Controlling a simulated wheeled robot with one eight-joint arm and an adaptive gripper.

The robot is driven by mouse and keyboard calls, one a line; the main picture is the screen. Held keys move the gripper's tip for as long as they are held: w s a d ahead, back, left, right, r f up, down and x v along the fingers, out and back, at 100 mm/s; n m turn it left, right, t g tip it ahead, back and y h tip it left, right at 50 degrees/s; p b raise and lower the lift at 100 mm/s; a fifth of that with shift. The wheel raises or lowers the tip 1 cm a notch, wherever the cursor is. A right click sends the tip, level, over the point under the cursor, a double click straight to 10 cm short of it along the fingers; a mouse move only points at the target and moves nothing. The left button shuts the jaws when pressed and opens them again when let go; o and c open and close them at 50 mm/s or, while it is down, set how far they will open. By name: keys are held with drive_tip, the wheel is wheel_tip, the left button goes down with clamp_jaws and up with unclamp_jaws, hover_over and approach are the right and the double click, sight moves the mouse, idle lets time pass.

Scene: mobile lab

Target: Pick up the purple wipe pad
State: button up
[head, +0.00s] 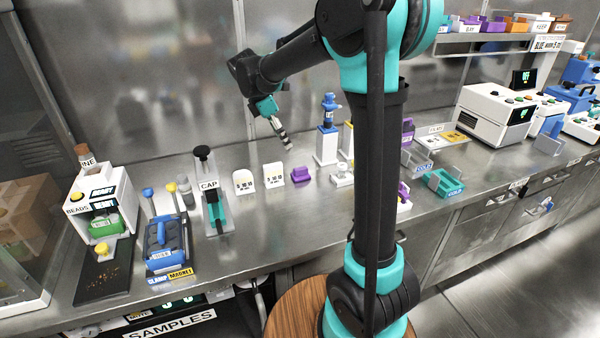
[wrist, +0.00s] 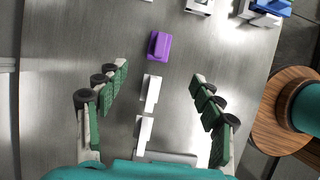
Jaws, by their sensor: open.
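The purple wipe pad (head: 303,174) lies on the steel bench, just right of two white blocks with printed fronts. It also shows in the wrist view (wrist: 159,46), at the upper middle, beyond my fingertips. My gripper (head: 284,140) hangs above the bench, up and to the left of the pad in the head view. In the wrist view my gripper (wrist: 158,72) has its fingers spread wide.
Two white blocks (head: 273,174) (head: 244,182) stand left of the pad. A CAP stand (head: 213,195) is farther left. A blue and white dispenser (head: 327,130) stands behind the pad at right, with a small white stand (head: 342,175) nearby. Bare bench (head: 280,212) lies in front.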

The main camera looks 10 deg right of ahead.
sight(300, 168)
drive_tip(key=x, duration=1.6)
drive_tip(key=shift+w, duration=0.1)
drive_tip(key=c, duration=1.1)
drive_tip(key=shift+c, duration=0.2)
wheel_tip(300, 168, up, 20)
